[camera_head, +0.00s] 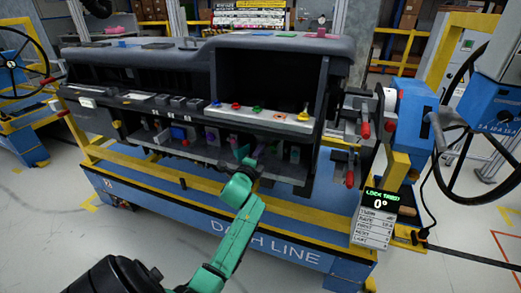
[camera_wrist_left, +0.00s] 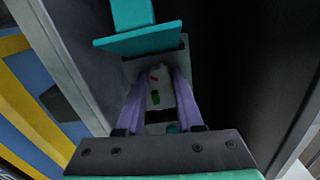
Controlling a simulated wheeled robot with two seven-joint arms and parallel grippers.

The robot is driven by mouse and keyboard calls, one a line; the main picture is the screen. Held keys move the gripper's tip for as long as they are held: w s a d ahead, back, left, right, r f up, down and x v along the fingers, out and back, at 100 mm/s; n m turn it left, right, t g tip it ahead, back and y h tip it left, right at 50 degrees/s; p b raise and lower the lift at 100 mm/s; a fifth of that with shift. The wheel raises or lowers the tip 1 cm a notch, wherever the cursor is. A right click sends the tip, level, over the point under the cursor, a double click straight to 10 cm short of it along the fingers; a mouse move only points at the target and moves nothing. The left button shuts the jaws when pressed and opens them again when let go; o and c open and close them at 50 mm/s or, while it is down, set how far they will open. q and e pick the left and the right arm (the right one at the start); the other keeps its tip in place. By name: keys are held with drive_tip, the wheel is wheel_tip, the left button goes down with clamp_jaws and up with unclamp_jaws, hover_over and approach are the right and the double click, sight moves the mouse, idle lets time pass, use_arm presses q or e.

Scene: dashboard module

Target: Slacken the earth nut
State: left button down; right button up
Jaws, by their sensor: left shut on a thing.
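My left gripper (camera_head: 245,166) reaches from below to the lower edge of the dashboard module (camera_head: 165,75), near its middle. In the left wrist view its two purple fingers (camera_wrist_left: 160,72) are shut on a small pale part (camera_wrist_left: 155,82) with red and green marks. I cannot tell whether this part is the earth nut; its outline is mostly hidden between the fingers. A teal piece (camera_wrist_left: 138,37) stands just beyond the fingertips. My right gripper is not in view.
Dark panel walls stand close to the fingers. Red-handled clamps (camera_head: 365,130) are at the module's right end. A display (camera_head: 380,203) there reads 0°. The blue and yellow stand (camera_head: 240,240) lies below, with coloured knobs (camera_head: 257,109) above.

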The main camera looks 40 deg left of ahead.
use_arm(q)
drive_tip(key=n+p, duration=0.2)
drive_tip(key=n, duration=0.3)
drive_tip(key=shift+r, duration=0.1)
drive_tip(key=n+p, duration=0.2)
drive_tip(key=n, duration=0.3)
drive_tip(key=shift+n+p, duration=0.3)
drive_tip(key=shift+n, duration=0.1)
drive_tip(key=n+p, duration=0.2)
drive_tip(key=n, duration=0.3)
drive_tip(key=n+p, duration=0.1)
drive_tip(key=n, duration=0.4)
drive_tip(key=shift+p, duration=0.3)
drive_tip(key=shift+n, duration=0.3)
drive_tip(key=c, duration=0.8)
unclamp_jaws()
drive_tip(key=shift+a, duration=0.1)
drive_tip(key=shift+c, duration=0.2)
